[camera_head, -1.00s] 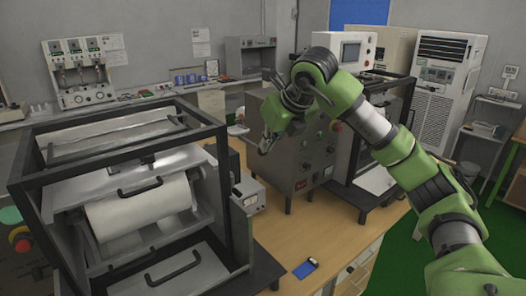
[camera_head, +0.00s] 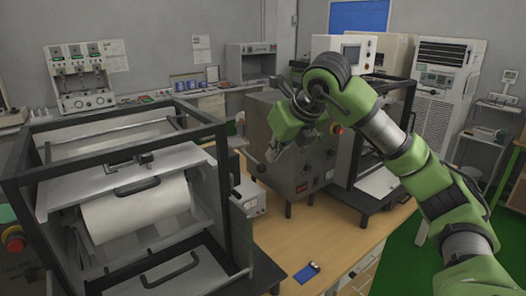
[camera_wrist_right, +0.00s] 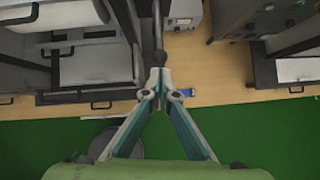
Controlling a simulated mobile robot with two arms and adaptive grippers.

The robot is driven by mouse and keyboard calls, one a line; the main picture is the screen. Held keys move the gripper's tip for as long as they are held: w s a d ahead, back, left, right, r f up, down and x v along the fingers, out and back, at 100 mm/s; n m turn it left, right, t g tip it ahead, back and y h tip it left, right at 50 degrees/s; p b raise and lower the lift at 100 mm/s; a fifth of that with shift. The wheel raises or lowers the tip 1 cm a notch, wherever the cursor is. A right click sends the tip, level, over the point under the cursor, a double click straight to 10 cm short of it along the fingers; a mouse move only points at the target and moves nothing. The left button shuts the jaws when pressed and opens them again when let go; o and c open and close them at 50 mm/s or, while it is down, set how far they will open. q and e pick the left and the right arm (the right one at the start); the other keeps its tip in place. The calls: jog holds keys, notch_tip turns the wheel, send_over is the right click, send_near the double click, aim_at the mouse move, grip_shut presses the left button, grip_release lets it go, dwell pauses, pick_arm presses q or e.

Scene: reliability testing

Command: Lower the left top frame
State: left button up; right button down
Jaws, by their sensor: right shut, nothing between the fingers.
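The left machine has a black top frame (camera_head: 120,152) raised on posts. Beneath its front bar are a pale metal plate (camera_head: 175,158), a white roll (camera_head: 150,210) and a black curved handle (camera_head: 137,186). In the right wrist view, the roll shows at upper left (camera_wrist_right: 75,12). My right gripper (camera_head: 262,168) is right of this machine, in front of the grey control box, apart from the frame. In the right wrist view its fingertips (camera_wrist_right: 158,72) meet with nothing between them. My left gripper is out of view.
A grey control box (camera_head: 300,180) and a second black-framed machine (camera_head: 375,180) stand on the wooden table (camera_head: 285,235). A small blue item (camera_head: 307,273) lies near the table's front. A lower tray with a handle (camera_head: 172,272) fronts the left machine. Green floor lies beyond.

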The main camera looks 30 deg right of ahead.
jog(key=v, duration=1.2)
dwell(0.5)
